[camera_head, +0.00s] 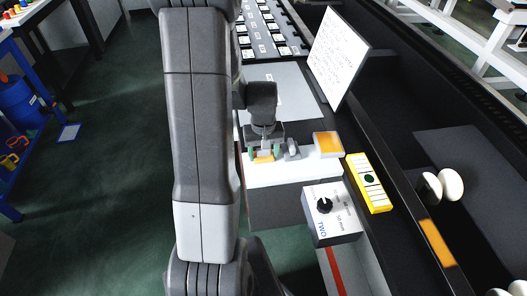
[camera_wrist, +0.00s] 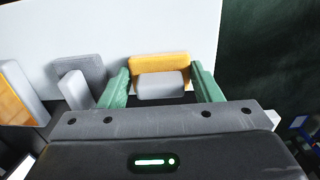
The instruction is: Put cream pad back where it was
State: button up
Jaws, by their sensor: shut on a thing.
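My gripper (camera_head: 264,147) is low over a white board (camera_head: 290,174), its green fingers pointing down. In the wrist view, my gripper (camera_wrist: 162,82) is shut on a pad that looks orange-yellow (camera_wrist: 160,62), with a pale block (camera_wrist: 162,86) on its near side. This is likely the cream pad, though its colour looks more orange. A bit of it shows under the fingers in the head view (camera_head: 263,155). I cannot tell whether it touches the board.
Close by stand a grey pad (camera_wrist: 82,66) with a lighter block and an orange-topped white block (camera_head: 326,142). A yellow case (camera_head: 368,182), a dial box (camera_head: 331,212) and an upright text panel (camera_head: 338,58) surround the board. White knobs (camera_head: 451,184) are at right.

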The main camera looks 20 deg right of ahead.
jog(key=shift+f, duration=0.25)
jog(key=o, duration=0.9)
jog(key=shift+r, duration=0.1)
jog(key=shift+o, duration=0.2)
notch_tip(320, 180, up, 12)
jog(key=shift+r, duration=0.2)
